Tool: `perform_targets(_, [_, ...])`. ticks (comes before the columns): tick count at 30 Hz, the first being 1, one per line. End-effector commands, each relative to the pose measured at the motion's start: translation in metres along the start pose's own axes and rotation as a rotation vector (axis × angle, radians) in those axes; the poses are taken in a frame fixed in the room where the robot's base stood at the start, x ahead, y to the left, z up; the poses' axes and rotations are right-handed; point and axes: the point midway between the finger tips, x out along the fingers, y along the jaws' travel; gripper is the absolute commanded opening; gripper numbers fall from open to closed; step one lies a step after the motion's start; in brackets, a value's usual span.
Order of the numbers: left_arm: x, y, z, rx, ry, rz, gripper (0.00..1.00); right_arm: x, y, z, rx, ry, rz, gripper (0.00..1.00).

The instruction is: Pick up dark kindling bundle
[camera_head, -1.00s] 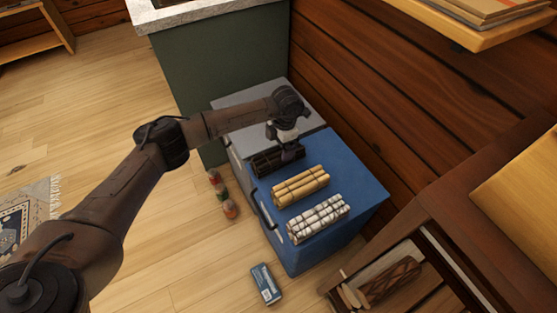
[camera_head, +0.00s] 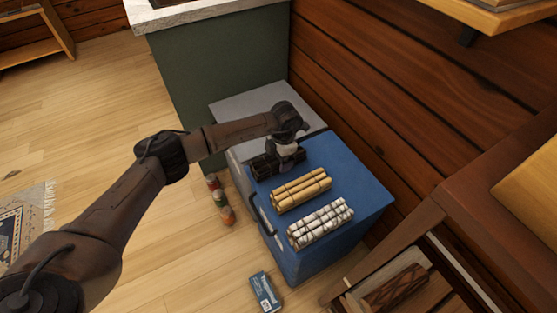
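The dark kindling bundle (camera_head: 265,167) lies on the blue cabinet top (camera_head: 345,172), near its far left end. It is partly hidden by my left gripper (camera_head: 288,160), which points down at the bundle from above. The fingertips are small and dark against the bundle, so I cannot tell whether they are open or shut on it. A tan kindling bundle (camera_head: 302,190) lies nearer on the same top, and a white birch bundle (camera_head: 321,222) lies nearest. My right gripper is not in view.
A grey surface (camera_head: 243,107) adjoins the blue top behind the bundle. A plank wall (camera_head: 400,110) stands to the right. Several small jars (camera_head: 221,200) and a blue box (camera_head: 265,292) are on the floor. A wooden shelf unit (camera_head: 470,225) is at the lower right.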

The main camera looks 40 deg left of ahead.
Motion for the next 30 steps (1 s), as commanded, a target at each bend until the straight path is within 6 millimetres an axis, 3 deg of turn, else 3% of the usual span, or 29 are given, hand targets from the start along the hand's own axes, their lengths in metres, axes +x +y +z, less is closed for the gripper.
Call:
perform_targets(14, [0.0,0.0,0.0,0.0,0.001,0.0,0.34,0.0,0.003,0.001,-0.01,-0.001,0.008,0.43])
perform_targets(23, [-0.005,0.0,-0.001,0.0,-0.001,0.0,0.34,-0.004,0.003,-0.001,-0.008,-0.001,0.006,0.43])
perform_targets(30, [-0.046,0.0,-0.006,0.001,-0.002,0.001,0.34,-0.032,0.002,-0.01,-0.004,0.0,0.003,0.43])
